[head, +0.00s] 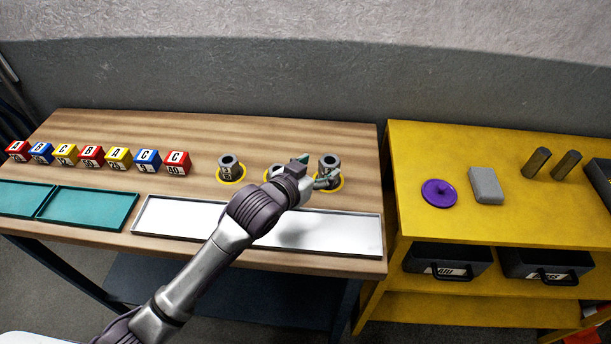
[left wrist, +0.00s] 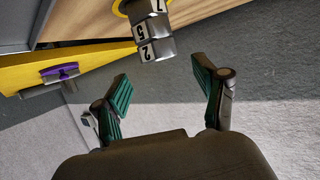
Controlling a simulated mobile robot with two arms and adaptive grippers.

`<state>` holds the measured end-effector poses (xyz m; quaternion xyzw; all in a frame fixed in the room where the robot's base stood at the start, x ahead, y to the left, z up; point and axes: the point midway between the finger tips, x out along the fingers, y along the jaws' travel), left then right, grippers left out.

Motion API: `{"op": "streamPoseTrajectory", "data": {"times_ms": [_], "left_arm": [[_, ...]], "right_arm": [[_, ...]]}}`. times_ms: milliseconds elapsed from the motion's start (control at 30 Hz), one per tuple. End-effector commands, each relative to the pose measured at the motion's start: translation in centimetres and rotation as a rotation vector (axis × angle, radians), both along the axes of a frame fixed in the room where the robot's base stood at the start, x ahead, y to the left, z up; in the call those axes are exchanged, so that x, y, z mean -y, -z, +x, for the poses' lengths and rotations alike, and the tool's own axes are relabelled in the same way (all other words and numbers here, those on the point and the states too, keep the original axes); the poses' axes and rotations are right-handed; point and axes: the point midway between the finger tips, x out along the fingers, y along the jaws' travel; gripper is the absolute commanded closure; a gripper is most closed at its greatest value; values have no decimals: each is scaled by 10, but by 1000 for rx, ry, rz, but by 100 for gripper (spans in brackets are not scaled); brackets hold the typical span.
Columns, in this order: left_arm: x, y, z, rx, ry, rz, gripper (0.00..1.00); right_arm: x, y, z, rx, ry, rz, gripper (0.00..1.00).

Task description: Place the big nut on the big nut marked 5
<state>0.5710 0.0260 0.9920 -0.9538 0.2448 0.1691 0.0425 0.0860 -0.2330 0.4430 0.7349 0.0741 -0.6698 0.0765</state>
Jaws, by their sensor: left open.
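A stack of grey nuts (head: 329,166) stands upright in a yellow ring on the right of the wooden table. In the left wrist view, which is upside down, a nut marked 2 (left wrist: 157,48) sits on a nut marked 5 (left wrist: 147,29), with another nut beneath them whose mark is cut off. My left gripper (head: 303,160) is beside the stack, on its left. Its teal fingers (left wrist: 160,82) are open and apart from the stack, with nothing between them. A second nut (head: 273,173) is partly hidden by my left gripper.
Several lettered cubes (head: 91,155) line the table's left half. Teal trays (head: 90,210) and a pale metal tray (head: 182,216) lie along the front. A yellow cabinet (head: 455,150) on the right bears a purple lid (head: 440,193), a grey block (head: 486,185) and two dark cylinders (head: 537,163).

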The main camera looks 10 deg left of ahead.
Motion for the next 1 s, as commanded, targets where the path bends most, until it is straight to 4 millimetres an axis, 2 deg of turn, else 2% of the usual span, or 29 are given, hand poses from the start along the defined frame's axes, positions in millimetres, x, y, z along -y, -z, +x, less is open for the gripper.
{"op": "streamPoseTrajectory", "data": {"times_ms": [100, 333, 1000], "left_arm": [[-12, -7, -22, 0, 0, 1, 28], [-25, -18, -45, 0, -1, -1, 28], [-27, -21, -49, 0, 0, 0, 28]], "right_arm": [[1, 3, -1, -1, -1, -1, 28], [3, 5, -1, -1, -2, -4, 28], [4, 5, -1, -1, -3, -5, 28]]}}
